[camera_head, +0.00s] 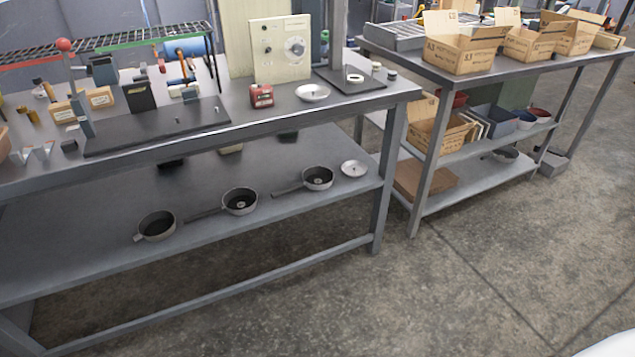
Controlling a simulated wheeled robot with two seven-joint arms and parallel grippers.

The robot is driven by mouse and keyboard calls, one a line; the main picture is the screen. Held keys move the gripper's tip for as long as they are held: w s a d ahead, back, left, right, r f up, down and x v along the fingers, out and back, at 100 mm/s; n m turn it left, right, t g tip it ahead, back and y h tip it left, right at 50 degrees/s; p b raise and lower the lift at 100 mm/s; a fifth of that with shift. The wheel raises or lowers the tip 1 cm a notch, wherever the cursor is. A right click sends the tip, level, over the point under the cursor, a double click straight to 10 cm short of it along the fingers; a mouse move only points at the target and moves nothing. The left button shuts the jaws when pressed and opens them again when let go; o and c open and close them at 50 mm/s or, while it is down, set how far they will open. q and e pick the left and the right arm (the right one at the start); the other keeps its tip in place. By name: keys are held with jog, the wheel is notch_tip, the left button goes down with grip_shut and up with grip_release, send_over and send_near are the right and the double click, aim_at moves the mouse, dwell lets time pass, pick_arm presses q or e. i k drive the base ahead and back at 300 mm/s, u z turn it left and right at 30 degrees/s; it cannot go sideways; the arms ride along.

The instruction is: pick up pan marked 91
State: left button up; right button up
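Three small dark-lined pans sit on the lower shelf (280,228) of the near metal workbench. The left pan (157,226) lies nearest the shelf's front edge, with a short stub at its lower left. The middle pan (239,201) and the right pan (317,178) have handles pointing left. Light spots show inside the middle and right pans, but they are too small to read, so I cannot tell which pan is marked 91. Neither of my grippers is in view.
A light round dish (354,168) sits right of the pans. The bench's upper top (290,112) overhangs the shelf, with a leg (387,178) at its right end. A second bench (490,72) holds cardboard boxes (462,50). The concrete floor in front is clear.

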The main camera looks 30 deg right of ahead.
aim_at(318, 177)
jog(key=z, duration=0.5)
jog(key=i, duration=0.6)
jog(key=z, duration=0.75)
jog(key=i, duration=1.6)
jog(key=u, duration=0.1)
